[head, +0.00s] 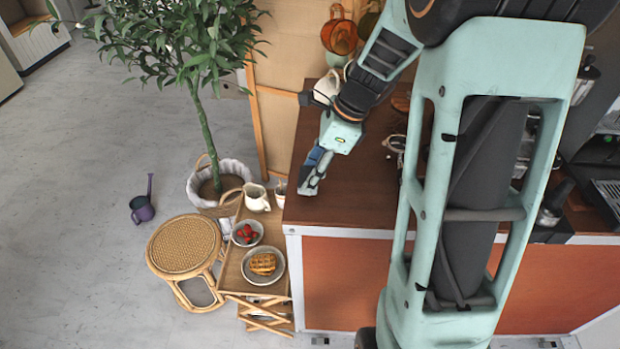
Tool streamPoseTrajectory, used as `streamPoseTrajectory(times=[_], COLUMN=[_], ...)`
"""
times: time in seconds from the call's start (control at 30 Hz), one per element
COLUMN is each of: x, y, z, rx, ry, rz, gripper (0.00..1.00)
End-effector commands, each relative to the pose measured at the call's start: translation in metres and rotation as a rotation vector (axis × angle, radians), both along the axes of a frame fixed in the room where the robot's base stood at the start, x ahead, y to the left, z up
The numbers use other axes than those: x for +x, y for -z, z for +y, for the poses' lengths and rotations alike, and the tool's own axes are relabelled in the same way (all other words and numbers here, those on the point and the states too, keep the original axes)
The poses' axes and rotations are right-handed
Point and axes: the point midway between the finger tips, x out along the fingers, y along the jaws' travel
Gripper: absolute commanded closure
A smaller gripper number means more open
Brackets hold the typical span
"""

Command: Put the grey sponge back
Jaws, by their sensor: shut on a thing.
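My gripper (312,182) is at the left end of the brown counter top (360,205), pointing down and to the left near the edge. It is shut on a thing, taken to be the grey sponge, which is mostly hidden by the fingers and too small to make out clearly. A small blue-grey patch shows beside the fingers. I cannot tell whether the held thing touches the counter.
A rattan side table (228,280) stands left of the counter, with a waffle plate (281,275), a strawberry bowl (234,240) and a cream jug (257,197). A rattan stool (183,246), potted tree (207,130) and purple watering can (143,209) stand further left. The counter's front middle looks clear.

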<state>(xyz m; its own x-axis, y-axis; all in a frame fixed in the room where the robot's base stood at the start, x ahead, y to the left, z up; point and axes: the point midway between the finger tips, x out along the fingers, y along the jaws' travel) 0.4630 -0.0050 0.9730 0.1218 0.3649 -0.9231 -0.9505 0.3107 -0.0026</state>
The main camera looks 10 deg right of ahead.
Motion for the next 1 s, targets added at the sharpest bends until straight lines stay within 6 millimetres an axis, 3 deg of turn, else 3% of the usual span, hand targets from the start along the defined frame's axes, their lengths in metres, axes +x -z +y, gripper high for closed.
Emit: streamPoseTrajectory(times=[0.17,0.57,0.6,0.7,1.0], x=[-0.001,-0.001,-0.001,-0.001,-0.001], y=[0.028,0.034,0.033,0.032,0.031], z=[-0.001,0.000,0.000,0.000,0.000], rx=[0.000,0.001,0.000,0.001,-0.001], ry=[0.001,-0.001,0.000,-0.001,0.000], rz=[0.004,0.002,0.001,0.002,0.001], gripper=[0.76,0.76,0.49,0.38,0.36])
